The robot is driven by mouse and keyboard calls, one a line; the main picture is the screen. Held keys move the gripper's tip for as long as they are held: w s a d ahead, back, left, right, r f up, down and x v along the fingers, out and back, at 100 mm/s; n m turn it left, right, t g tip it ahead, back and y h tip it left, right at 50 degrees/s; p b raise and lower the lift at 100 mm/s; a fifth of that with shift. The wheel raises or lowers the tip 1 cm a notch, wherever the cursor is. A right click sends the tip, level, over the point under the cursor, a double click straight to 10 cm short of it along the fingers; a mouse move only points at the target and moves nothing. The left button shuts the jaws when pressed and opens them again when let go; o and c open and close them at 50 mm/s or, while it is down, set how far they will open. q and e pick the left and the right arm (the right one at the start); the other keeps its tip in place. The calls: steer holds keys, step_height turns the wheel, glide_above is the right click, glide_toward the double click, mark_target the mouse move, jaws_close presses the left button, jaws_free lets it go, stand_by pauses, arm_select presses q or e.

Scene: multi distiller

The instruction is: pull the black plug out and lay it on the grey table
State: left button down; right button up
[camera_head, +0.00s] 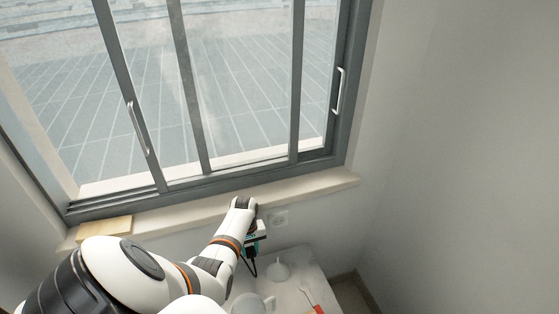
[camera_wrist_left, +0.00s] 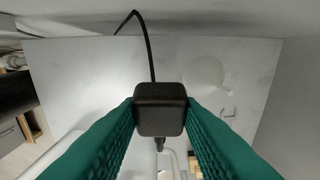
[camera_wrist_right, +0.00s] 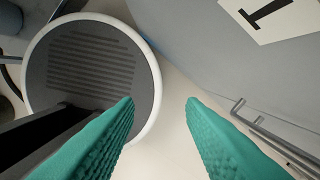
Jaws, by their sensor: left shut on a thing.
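The black plug (camera_wrist_left: 160,109) is between the green fingers of my left gripper (camera_wrist_left: 160,118), which is shut on it. Its black cord (camera_wrist_left: 148,45) runs up and away in the left wrist view. In the head view my left gripper (camera_head: 256,232) is beside the wall under the window sill, and the cord (camera_head: 253,268) hangs below it. A white wall socket (camera_head: 278,219) is just to its right; the plug looks apart from it. The grey table (camera_wrist_left: 85,75) lies below the plug in the left wrist view. My right gripper (camera_wrist_right: 160,103) is open and empty.
On the table (camera_head: 293,258) stand a white funnel-like thing (camera_head: 281,270) and a pale jug-like vessel (camera_head: 250,302). A red-handled tool (camera_head: 317,308) lies near its right side. The window sill (camera_head: 300,190) runs above the left gripper.

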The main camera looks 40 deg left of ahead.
arm_select(q)
steer(key=shift+f+b, duration=6.3)
steer(key=shift+f, duration=1.1)
steer(key=c, duration=0.9)
jaws_free()
steer(key=shift+c, duration=0.2)
steer(key=shift+r, duration=0.1)
steer(key=shift+r+p, duration=0.3)
steer(key=shift+r, duration=0.1)
steer(key=r+p, duration=0.1)
steer(key=r, duration=0.6)
steer(key=r+p, duration=0.1)
steer(key=r, duration=0.3)
steer(key=shift+w+a+p, duration=0.2)
steer(key=shift+a+p, duration=0.15)
steer(key=shift+a, duration=0.05)
